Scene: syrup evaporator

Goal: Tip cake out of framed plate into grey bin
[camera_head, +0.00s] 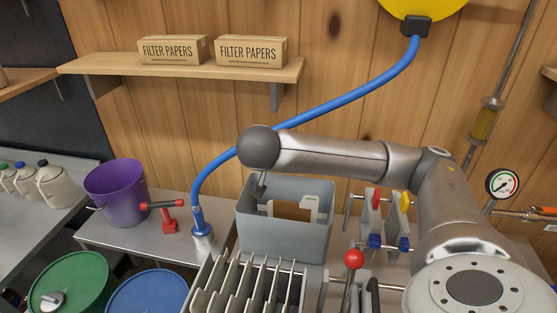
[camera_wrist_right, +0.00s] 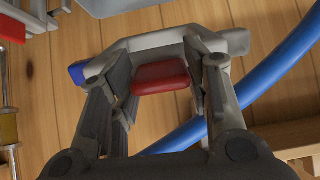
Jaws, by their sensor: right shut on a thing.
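The grey bin (camera_head: 285,238) stands at the centre of the head view. A framed plate (camera_head: 307,204) with a pale frame and a brown middle shows within the bin's outline; I cannot tell how deep it sits or whether the brown is cake. My right arm reaches in from the right, and its wrist is above the bin's left side. In the right wrist view, my right gripper (camera_wrist_right: 165,76) is shut on a red handle (camera_wrist_right: 160,79) of the pale plate (camera_wrist_right: 165,41), which has a blue end at left. My left gripper is out of view.
Upright grey plates in a rack (camera_head: 250,282) stand in front of the bin. Framed plates with coloured handles (camera_head: 376,215) are at its right. A blue hose (camera_head: 325,112) crosses behind my arm. A purple bucket (camera_head: 117,193) and a red-handled tool (camera_head: 168,213) are at left.

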